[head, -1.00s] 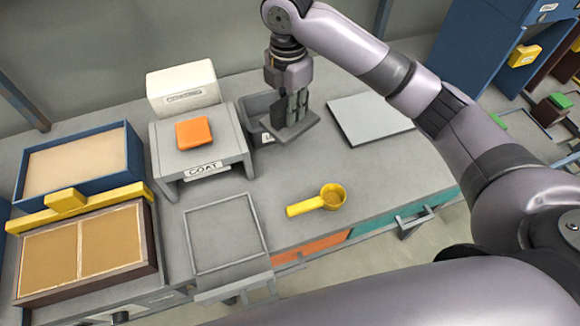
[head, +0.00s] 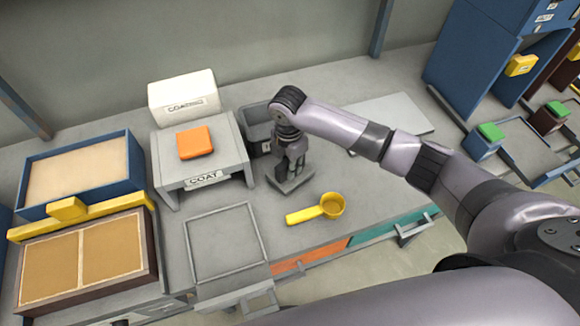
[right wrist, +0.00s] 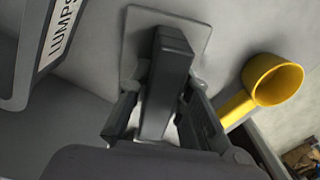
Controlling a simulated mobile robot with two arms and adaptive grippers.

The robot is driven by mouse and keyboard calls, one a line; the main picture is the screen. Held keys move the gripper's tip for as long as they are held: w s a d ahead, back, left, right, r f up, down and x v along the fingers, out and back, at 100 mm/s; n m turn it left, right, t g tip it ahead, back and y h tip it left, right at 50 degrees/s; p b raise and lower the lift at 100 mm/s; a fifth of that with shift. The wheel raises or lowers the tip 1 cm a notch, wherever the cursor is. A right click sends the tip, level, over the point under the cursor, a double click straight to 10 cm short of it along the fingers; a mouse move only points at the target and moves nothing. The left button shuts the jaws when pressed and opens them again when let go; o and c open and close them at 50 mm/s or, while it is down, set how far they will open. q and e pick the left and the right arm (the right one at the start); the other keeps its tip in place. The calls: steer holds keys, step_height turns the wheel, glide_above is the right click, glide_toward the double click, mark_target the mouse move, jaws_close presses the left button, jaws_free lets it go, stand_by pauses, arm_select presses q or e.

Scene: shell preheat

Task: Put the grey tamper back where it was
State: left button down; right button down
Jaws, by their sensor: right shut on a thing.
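The grey tamper, a flat square plate (head: 291,182) with an upright block handle (right wrist: 168,70), is in my right gripper (head: 291,165). The gripper is shut on the handle, with its fingers on either side of it in the right wrist view. The plate is level, at or just above the bench top; I cannot tell whether it touches. It is in front of the grey bin labelled LUMPS (right wrist: 50,45) and left of and behind the yellow scoop (head: 318,209). The scoop also shows in the right wrist view (right wrist: 272,82). My left gripper is not in view.
A grey COAT stand (head: 234,152) with an orange block (head: 195,142) is left of the tamper. A square frame (head: 222,243) lies at the front. A pale flat slab (head: 405,118) lies behind my right arm. Bench top around the scoop is clear.

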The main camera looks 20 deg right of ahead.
steer(key=shift+f, duration=0.55)
steer(key=shift+f, duration=0.15)
steer(key=c, duration=1.5)
jaws_free()
steer(key=shift+o, duration=0.2)
step_height(320, 180, up, 12)
steer(key=shift+w+a+r+b, duration=0.1)
steer(key=shift+w+r+b, duration=0.1)
steer(key=shift+b, duration=0.1)
steer(key=shift+s+f, duration=0.1)
steer(key=shift+s, duration=0.05)
